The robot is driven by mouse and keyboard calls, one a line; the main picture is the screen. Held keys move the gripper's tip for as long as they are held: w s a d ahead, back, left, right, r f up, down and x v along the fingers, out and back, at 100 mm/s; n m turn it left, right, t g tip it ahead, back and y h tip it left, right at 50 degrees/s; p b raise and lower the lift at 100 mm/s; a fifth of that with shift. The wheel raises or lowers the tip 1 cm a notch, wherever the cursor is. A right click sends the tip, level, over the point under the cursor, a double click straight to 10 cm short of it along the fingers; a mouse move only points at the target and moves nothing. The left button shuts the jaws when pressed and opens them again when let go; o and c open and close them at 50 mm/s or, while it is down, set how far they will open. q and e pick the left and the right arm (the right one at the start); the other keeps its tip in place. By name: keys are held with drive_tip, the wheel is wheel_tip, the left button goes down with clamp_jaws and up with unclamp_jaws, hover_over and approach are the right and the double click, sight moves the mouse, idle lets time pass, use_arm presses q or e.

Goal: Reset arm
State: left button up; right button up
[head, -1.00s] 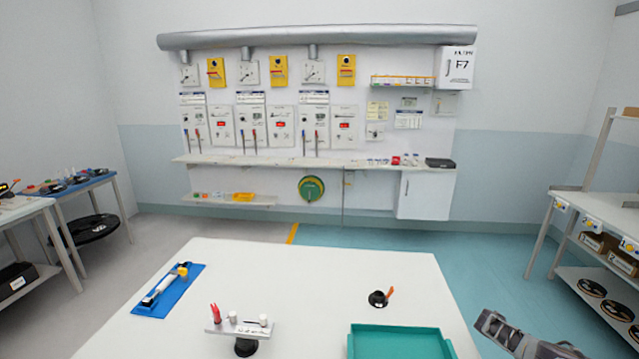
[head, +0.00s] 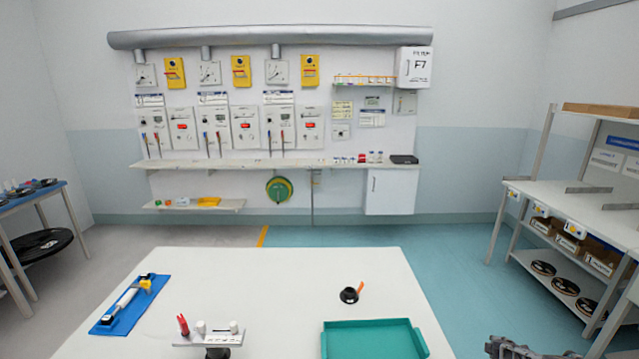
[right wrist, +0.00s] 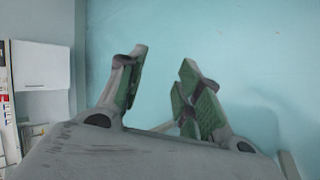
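My right gripper (right wrist: 160,85) shows in the right wrist view with its two green-padded fingers apart and nothing between them. In the head view only a part of my right arm (head: 515,348) shows at the bottom right edge, to the right of the white table (head: 270,280). My left gripper is in neither view.
On the table are a blue board (head: 128,305), a small stand (head: 208,338), a black round holder (head: 349,295) and a teal tray (head: 372,340). Shelving (head: 570,210) stands at the right, and a blue-topped table (head: 30,197) at the left. Blue floor (head: 460,270) between table and shelving is clear.

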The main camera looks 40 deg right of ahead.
drive_tip(key=s+a+f+m+y, duration=0.1)
drive_tip(key=s+a+f+y, duration=0.15)
drive_tip(key=a+f, duration=1)
drive_tip(key=s+a+f+m+y, duration=0.15)
drive_tip(key=s+a+f, duration=0.25)
drive_tip(key=a+f, duration=0.9)
drive_tip(key=s+a+f+y, duration=0.1)
drive_tip(key=a+f+y, duration=0.1)
drive_tip(key=a, duration=1.8)
drive_tip(key=s+a+f+g+y, duration=0.1)
drive_tip(key=a+f, duration=0.3)
drive_tip(key=a, duration=1.6)
drive_tip(key=shift+s+a+m+y, duration=0.15)
drive_tip(key=shift+s+m+y, duration=0.2)
drive_tip(key=shift+s+y, duration=0.35)
